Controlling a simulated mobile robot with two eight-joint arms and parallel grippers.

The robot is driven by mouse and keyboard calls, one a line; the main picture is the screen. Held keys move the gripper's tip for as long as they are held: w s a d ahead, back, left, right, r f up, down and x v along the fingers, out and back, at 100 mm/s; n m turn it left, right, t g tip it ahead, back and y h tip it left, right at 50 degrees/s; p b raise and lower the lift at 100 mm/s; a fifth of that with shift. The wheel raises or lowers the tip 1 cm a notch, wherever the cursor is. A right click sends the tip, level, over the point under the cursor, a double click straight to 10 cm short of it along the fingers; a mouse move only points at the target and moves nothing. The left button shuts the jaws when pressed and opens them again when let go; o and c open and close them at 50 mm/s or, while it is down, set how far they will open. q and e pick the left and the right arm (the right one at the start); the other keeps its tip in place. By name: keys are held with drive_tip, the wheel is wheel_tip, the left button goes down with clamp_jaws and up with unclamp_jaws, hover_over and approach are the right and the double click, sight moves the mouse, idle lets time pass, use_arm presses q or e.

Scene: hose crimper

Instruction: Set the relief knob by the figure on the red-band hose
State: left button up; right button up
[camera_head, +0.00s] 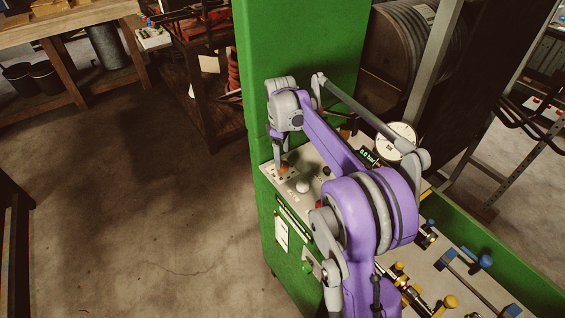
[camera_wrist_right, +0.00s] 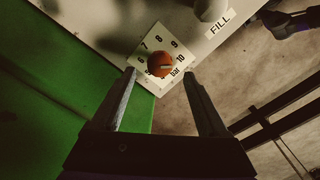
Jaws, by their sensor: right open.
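The relief knob (camera_wrist_right: 160,64) is a round orange knob on a white plate (camera_wrist_right: 151,42) marked with figures including 6, 7, 8, 9, 10 and "bar". It shows small in the head view (camera_head: 284,170) on the light panel top of the green machine. My right gripper (camera_wrist_right: 160,80) is open, its two fingers on either side of and just short of the knob in the wrist view. In the head view my right gripper (camera_head: 281,158) points down over the knob. I cannot make out a red-band hose. My left gripper is out of view.
A pale round knob (camera_head: 303,186), marked FILL in the wrist view, sits beside the dial. A round gauge (camera_head: 403,135) and a display reading 0.0 bar (camera_head: 368,156) stand behind my arm. Fittings with yellow and blue knobs (camera_head: 451,302) lie at right. The green column (camera_head: 300,50) rises close behind.

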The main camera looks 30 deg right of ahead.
sight(283, 167)
drive_tip(key=shift+w+f, duration=0.1)
drive_tip(key=shift+f, duration=2)
clamp_jaws()
